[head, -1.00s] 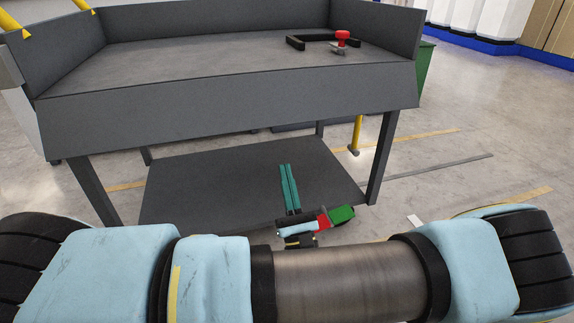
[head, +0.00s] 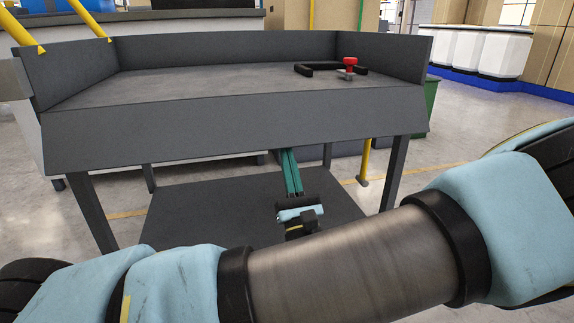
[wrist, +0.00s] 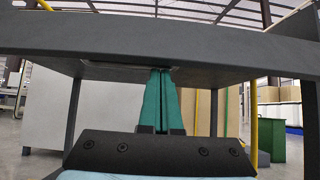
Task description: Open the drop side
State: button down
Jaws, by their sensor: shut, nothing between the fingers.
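The grey cart's drop side, the long front panel (head: 235,122), shows in the head view with its face toward me. It stands lower than the tray's other walls and slants outward toward its bottom edge. My gripper (head: 290,170) is below this panel, with its teal fingers shut and empty, pointing away and upward. In the wrist view the fingers (wrist: 157,100) reach up to the underside below the dark front panel (wrist: 160,38). I cannot tell whether the tips touch it. The tips are hidden behind the panel in the head view.
A red-knobbed piece (head: 349,66) and a black bracket (head: 318,69) are at the tray's right. A lower shelf (head: 190,205) lies beneath, between the legs (head: 393,172). A yellow post (head: 363,160) stands near the right leg. A green bin (head: 431,100) is behind. Floor is clear at right.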

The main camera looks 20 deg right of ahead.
jog(key=shift+r+p, duration=0.15)
jog(key=shift+p, duration=0.25)
jog(key=shift+s+r+g+p, duration=0.1)
jog(key=shift+s+g+p, duration=0.2)
jog(key=shift+p, duration=0.45)
